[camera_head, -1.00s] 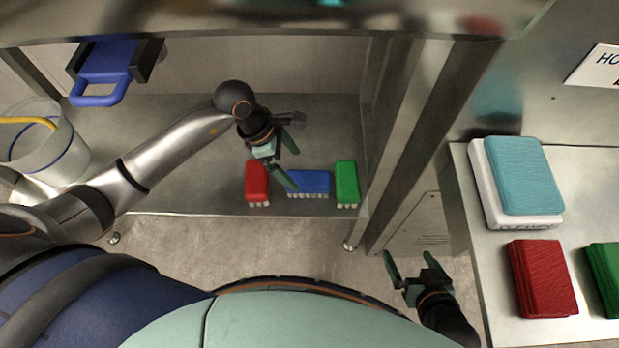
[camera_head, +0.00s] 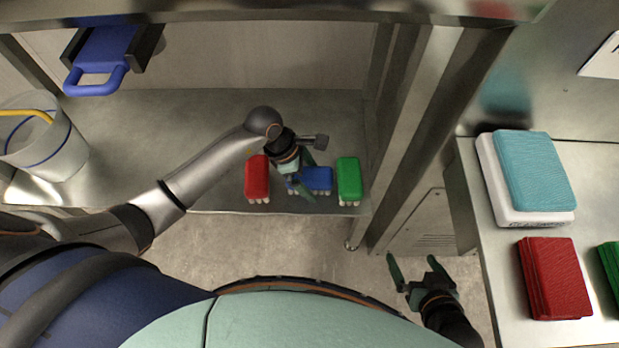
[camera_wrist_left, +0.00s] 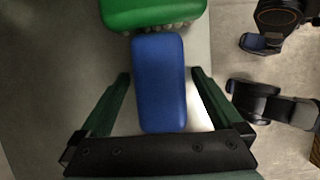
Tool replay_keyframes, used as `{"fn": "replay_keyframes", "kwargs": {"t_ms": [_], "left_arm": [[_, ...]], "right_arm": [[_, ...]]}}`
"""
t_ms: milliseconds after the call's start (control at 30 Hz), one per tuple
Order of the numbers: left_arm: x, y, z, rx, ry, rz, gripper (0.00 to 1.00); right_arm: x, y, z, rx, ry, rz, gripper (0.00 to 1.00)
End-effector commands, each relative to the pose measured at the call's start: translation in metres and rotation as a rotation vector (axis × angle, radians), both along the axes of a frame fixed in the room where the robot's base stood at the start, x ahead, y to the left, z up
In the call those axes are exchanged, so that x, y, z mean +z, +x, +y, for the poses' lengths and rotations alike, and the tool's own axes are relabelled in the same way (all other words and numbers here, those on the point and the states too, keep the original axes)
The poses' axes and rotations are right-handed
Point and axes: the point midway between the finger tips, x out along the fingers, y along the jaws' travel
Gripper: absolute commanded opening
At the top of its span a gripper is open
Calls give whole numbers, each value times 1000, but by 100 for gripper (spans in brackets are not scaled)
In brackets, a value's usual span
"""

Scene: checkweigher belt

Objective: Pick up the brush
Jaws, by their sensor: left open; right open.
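A blue brush (camera_head: 317,178) lies on the steel shelf between a red brush (camera_head: 257,178) and a green brush (camera_head: 348,179), bristles showing along their near edges. My left gripper (camera_head: 306,175) is open over the blue brush and hides its left part. In the left wrist view the blue brush (camera_wrist_left: 160,85) lies between the two spread fingers, with a gap on each side. The green brush (camera_wrist_left: 150,12) is just beyond the fingertips there. My right gripper (camera_head: 414,266) is open and empty, low at the right, away from the brushes.
The shelf (camera_head: 200,125) is bare behind the brushes. A clear bucket (camera_head: 62,158) stands at left, and a blue dustpan-like item (camera_head: 100,60) hangs at the back. A steel post (camera_head: 415,110) rises right of the green brush. Red pads (camera_head: 555,278) lie on the right table.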

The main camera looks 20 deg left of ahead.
Motion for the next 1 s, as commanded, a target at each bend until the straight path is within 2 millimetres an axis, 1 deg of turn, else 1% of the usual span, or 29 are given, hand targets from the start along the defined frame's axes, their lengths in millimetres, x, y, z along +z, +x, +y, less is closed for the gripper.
{"fn": "replay_keyframes", "kwargs": {"t_ms": [733, 767, 1000], "left_arm": [[-5, 0, 0, 0, 0, 0, 100], [-5, 0, 0, 0, 0, 0, 98], [-5, 0, 0, 0, 0, 0, 71]], "right_arm": [[-1, 5, 2, 0, 6, -13, 100], [-1, 4, 2, 0, 6, -13, 100], [-2, 4, 2, 0, 6, -10, 100]]}}
